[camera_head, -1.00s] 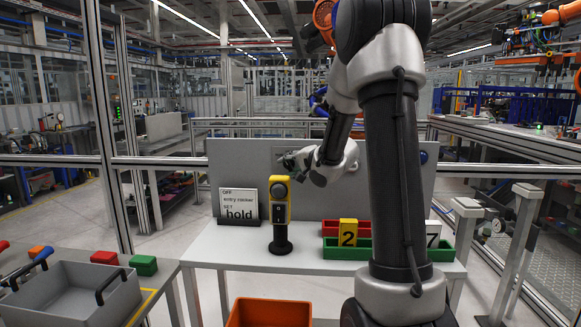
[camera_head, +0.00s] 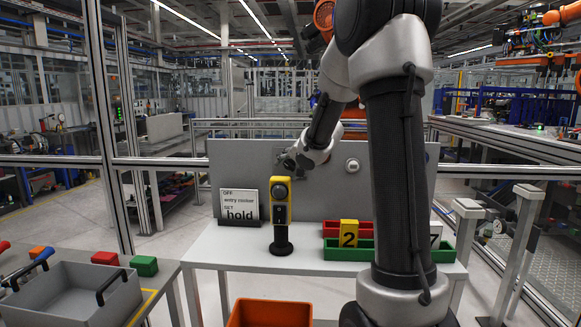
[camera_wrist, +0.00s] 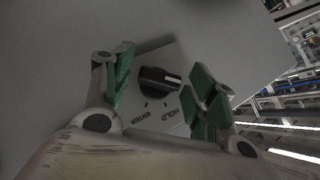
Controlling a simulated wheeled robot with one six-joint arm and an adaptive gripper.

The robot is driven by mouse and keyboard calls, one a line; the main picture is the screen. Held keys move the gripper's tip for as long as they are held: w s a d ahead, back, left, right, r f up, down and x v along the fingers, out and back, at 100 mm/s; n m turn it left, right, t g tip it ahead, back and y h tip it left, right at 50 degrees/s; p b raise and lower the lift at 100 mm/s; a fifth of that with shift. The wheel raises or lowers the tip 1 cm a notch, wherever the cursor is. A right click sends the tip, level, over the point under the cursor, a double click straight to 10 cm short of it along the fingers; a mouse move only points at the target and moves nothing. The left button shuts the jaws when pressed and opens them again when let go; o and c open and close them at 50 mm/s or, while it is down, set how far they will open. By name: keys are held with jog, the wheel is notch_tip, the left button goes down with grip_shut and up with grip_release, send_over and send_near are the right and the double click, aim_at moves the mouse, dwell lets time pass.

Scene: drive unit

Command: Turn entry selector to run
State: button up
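The entry selector is a black knob (camera_wrist: 158,80) with a white pointer line, on a light plate (camera_wrist: 160,117) on the grey panel. The words ENTER and HOLD show along the plate's near edge. The white line lies toward the right in the wrist view; no RUN label shows. My gripper (camera_wrist: 160,83) is open, with green-padded fingers on both sides of the knob and gaps between. In the head view my gripper (camera_head: 287,160) is at the panel (camera_head: 240,160) and hides the knob.
A sign (camera_head: 239,207) reads "OFF entry cooker SET hold". A yellow-topped post device (camera_head: 281,205) stands below my gripper. Red (camera_head: 335,229) and green (camera_head: 340,249) bins are to the right. Another round control (camera_head: 352,164) is on the panel.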

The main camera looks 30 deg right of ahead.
jog(key=shift+s+r, duration=0.1)
jog(key=v, duration=1.1)
jog(key=shift+s+r, duration=0.15)
jog(key=shift+s, duration=0.15)
